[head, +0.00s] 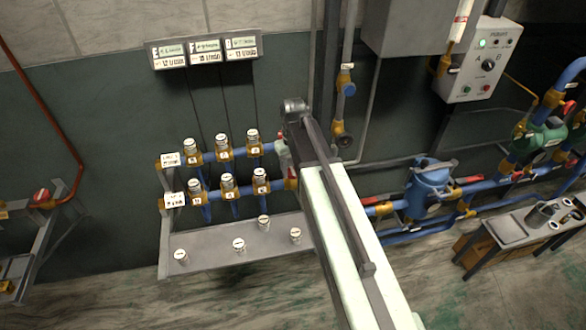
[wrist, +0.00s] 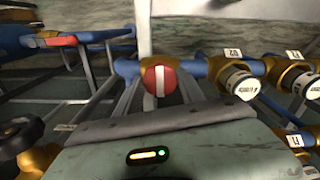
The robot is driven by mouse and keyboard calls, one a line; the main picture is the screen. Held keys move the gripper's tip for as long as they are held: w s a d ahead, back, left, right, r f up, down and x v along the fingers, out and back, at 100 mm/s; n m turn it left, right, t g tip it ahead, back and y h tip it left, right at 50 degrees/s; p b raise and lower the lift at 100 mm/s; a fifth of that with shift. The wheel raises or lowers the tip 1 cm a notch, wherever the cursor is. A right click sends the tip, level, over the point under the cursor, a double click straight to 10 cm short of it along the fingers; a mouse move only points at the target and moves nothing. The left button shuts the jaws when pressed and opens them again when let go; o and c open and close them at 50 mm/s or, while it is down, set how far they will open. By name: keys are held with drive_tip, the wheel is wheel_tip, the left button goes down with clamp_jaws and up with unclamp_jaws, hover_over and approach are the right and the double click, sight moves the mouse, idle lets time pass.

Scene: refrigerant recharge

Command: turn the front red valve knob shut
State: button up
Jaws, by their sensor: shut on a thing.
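The front red valve knob (wrist: 159,80) is round, with a white bar across its face that runs up and down in the wrist view. It sits at the end of a blue pipe run, on a brass-coloured body. My gripper (wrist: 158,94) is at this knob and shut on it, with grey bars showing at both sides; its housing covers the lower part of the wrist view and hides the finger roots. In the head view my arm hides the fingertips and most of this knob; a bit of the pipe end (head: 291,183) shows beside it.
Two rows of brass valves with white caps (head: 228,184) stand close left of my arm in the head view. A grey shelf (head: 205,268) with loose caps lies below. A blue filter vessel (head: 428,186) and pipes stand to the right. Another red handle (wrist: 62,41) shows in the wrist view.

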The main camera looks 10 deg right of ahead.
sight(293, 171)
drive_tip(key=shift+s+m, duration=0.1)
drive_tip(key=shift+m, duration=0.2)
drive_tip(key=o, duration=1.4)
drive_tip(key=shift+c, duration=0.2)
wheel_tip(293, 171, up, 8)
drive_tip(key=p, duration=0.8)
drive_tip(key=shift+f, duration=0.1)
